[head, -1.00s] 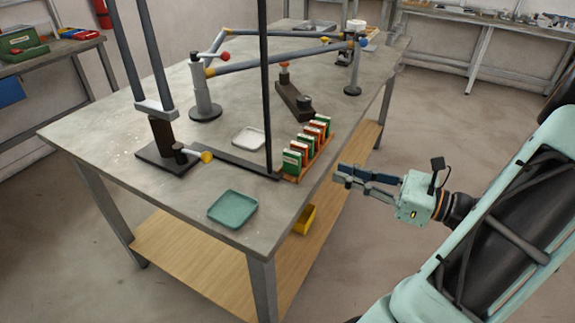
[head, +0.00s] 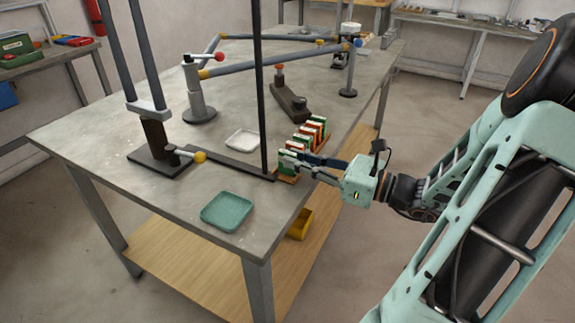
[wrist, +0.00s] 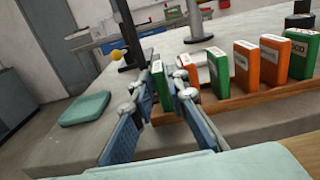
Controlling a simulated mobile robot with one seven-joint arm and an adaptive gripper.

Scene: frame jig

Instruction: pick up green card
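Several green and orange cards stand upright in a wooden rack (wrist: 245,98) at the table's right edge. A green card (wrist: 160,86) at the rack's near end stands between the two fingers of my gripper (wrist: 162,82) in the wrist view. The fingers are apart, one on each side of it; I see no clear sign that they press on it. In the head view my gripper (head: 293,163) reaches in from the right, and its fingers partly hide the near cards. Another green card (wrist: 218,72) stands farther along the row, among orange cards (wrist: 246,65).
A dark upright post (head: 261,100) stands just left of the rack. A teal tray (head: 227,211) lies near the table's front corner, and a white tray (head: 243,139) lies farther back. A lever with a yellow knob (head: 199,157) is to the left.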

